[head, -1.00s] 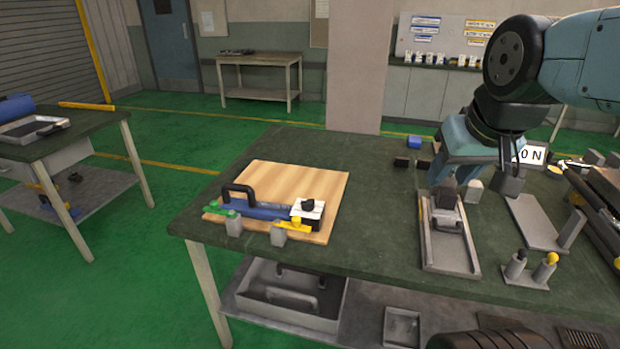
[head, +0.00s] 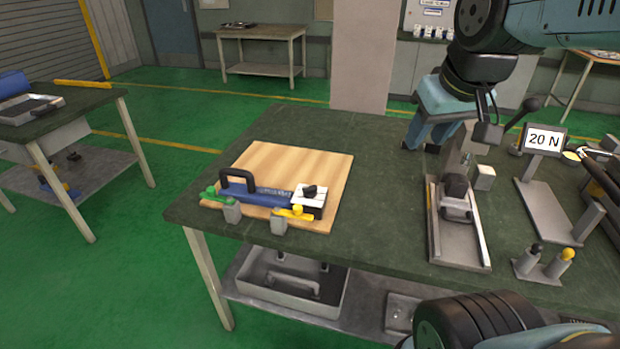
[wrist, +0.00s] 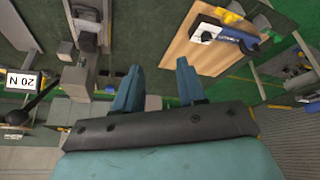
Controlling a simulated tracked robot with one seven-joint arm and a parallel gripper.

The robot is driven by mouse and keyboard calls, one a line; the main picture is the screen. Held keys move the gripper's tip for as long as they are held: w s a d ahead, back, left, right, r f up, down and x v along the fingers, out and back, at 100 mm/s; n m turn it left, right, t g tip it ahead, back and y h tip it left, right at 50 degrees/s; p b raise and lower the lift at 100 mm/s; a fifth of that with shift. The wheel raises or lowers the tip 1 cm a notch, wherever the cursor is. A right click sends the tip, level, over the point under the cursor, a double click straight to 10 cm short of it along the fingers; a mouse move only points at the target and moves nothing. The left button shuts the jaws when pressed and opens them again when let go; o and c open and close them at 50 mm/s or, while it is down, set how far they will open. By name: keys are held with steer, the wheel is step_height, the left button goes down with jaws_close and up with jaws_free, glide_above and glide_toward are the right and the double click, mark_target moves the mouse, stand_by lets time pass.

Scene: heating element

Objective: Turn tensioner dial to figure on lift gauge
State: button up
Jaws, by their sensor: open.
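The lift gauge (head: 543,139) is a white display reading "20 N" at the right of the bench. It also shows upside down in the wrist view (wrist: 20,80). A blue tool (head: 258,197) with a black handle lies on a wooden board. At its right end is a white plate (head: 308,204) with a black knob (head: 311,190), which looks like the tensioner dial; its markings are too small to read. My gripper (head: 420,144) is open and empty, above the back of the bench, right of and apart from the board. Its two fingers show in the wrist view (wrist: 158,88).
A grey slide fixture (head: 458,235) with a dark block stands right of the board. A black-knobbed lever (head: 527,108) rises beside the gauge. Green (head: 215,194) and yellow (head: 296,212) clamps sit at the board's edge. The bench between board and fixture is clear.

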steer(key=w+a+f+n+g, duration=0.1)
steer(key=w+a+n+g, duration=0.1)
steer(key=w+a+n, duration=0.35)
steer(key=n+g, duration=0.3)
steer(key=n, duration=1)
glide_above(310, 186)
step_height(310, 186, down, 14)
steer(key=r, duration=0.1)
step_height(310, 186, down, 14)
steer(key=shift+s+r, duration=0.1)
steer(key=shift+r, duration=0.05)
jaws_close()
